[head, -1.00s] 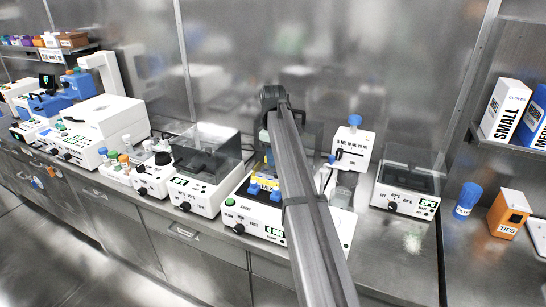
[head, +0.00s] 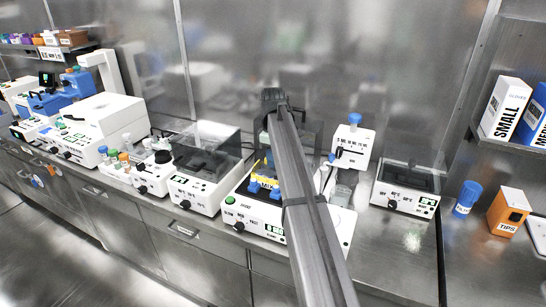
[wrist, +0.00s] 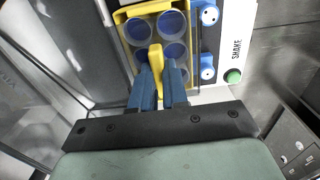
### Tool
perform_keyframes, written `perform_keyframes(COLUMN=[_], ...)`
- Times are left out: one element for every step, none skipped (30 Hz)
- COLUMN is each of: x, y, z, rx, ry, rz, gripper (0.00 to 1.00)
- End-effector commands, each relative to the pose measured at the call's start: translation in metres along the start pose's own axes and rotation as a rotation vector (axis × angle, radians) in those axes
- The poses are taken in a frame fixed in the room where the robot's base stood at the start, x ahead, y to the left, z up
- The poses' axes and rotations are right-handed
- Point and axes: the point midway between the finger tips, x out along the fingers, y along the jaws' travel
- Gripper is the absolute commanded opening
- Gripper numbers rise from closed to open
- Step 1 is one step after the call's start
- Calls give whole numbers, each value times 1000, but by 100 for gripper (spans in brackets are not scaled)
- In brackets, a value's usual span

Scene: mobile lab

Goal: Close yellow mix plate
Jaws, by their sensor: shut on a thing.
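The yellow mix plate (wrist: 121,17) is in the upper middle of the wrist view, a yellow frame around round, clear openings with blue beneath. A yellow tab (wrist: 156,56) projects from it toward me. My gripper (wrist: 160,82) has its blue fingers on both sides of this tab and is shut on it. In the head view, yellow parts of the plate (head: 258,166) show above blue pieces on the white shaker (head: 247,212). My arm hides much of the shaker and my gripper there. The plate's exact lid angle cannot be told.
A white device with a clear cover (head: 205,165) stands close left of the shaker. A white unit with a blue cap (head: 354,142) is behind right, and another covered device (head: 406,190) is farther right. Bare bench shows beyond the shaker's right side.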

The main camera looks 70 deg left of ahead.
Motion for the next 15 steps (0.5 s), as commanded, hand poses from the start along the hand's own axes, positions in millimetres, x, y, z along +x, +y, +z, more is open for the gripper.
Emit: perform_keyframes(x=[1,2,3,3,4,5,5,6,7,8,8,9,10,10,11], y=[0,0,0,0,0,0,0,0,0,0,0,0,0,0,0], z=[0,0,0,0,0,0,0,0,0,0,0,0,0,0,0], rx=[0,0,0,0,0,0,0,0,0,0,0,0,0,0,0], ry=[0,0,0,0,0,0,0,0,0,0,0,0,0,0,0], rz=[0,0,0,0,0,0,0,0,0,0,0,0,0,0,0], gripper=[0,0,0,0,0,0,0,0,0,0,0,0,0,0,0])
